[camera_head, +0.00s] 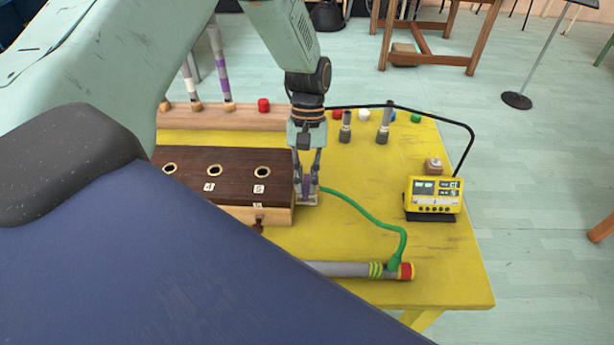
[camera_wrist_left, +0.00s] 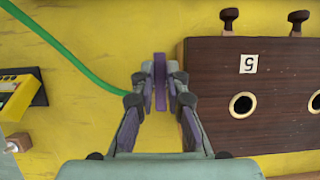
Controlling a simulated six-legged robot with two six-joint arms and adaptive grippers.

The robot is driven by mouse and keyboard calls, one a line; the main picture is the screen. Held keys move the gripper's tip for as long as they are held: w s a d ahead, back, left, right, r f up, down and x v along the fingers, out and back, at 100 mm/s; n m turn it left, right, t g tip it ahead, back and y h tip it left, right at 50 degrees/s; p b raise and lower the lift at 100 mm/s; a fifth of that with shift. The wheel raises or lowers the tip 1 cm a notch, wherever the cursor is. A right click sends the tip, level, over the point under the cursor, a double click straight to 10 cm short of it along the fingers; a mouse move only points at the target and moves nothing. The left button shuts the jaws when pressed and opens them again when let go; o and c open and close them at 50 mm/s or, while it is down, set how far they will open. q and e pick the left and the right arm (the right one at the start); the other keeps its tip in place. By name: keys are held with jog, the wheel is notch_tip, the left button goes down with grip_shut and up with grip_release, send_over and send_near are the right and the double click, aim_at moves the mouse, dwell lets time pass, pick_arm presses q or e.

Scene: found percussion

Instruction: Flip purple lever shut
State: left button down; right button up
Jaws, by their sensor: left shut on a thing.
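The purple lever (camera_wrist_left: 160,82) stands between the fingers of my left gripper (camera_wrist_left: 160,76) in the left wrist view, seen nearly edge-on. In the head view, my left gripper (camera_head: 307,178) points down at the right end of the dark wooden box (camera_head: 225,178), and the purple lever shows as a small patch between its fingers. The fingers are shut on the lever. A small pale fitting (camera_head: 306,200) sits below the fingertips, where the green hose (camera_head: 350,205) starts. The fingers hide much of the lever, so its exact angle cannot be told. My right gripper is not in view.
A grey pipe (camera_head: 345,269) with a red end lies along the yellow table's (camera_head: 390,165) front. A yellow meter (camera_head: 433,195) stands at the right, with a black cable arching behind it. Upright grey tubes (camera_head: 384,124) stand at the back. The table's right front is clear.

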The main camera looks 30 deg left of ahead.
pick_arm(q)
jog(key=c, duration=1.4)
grip_release()
jog(key=shift+o, duration=0.2)
